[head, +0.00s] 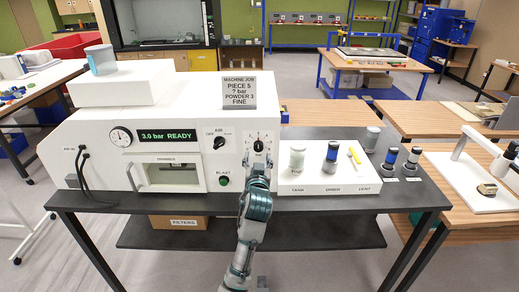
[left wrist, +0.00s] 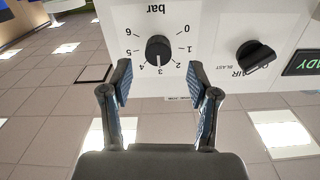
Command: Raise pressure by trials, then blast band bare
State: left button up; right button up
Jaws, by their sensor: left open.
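The white blasting cabinet (head: 95,150) stands on a dark table. Its display (head: 167,136) reads "3.0 bar READY", beside a round gauge (head: 121,137). A card (head: 239,93) reads "PIECE 5, ? bar, POWDER 3 FINE". The black pressure knob (left wrist: 158,50) has its pointer at 3 on a 0 to 6 bar scale in the left wrist view. My left gripper (left wrist: 167,82) is open, its fingers apart on the near side of the knob, not closed on it. In the head view it (head: 259,168) is in front of the panel. The chamber window (head: 170,175) shows no clear contents. My right gripper is out of view.
The black AIR switch (head: 218,144) and green BLAST button (head: 224,181) are left of the knob. A white tray (head: 325,185) at right holds two jars and a yellow-handled tool (head: 354,154). More jars (head: 390,159) stand beyond it.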

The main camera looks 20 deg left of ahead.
aim_at(258, 149)
pick_arm(q)
jog(key=x, duration=0.5)
jog(key=shift+s+a, duration=0.15)
jog(key=shift+a, duration=0.15)
jog(key=shift+w+d, duration=0.35)
jog(key=shift+w, duration=0.15)
jog(key=shift+d, duration=0.4)
jog(key=shift+a, duration=0.6)
grip_shut()
jog(key=shift+d, duration=0.1)
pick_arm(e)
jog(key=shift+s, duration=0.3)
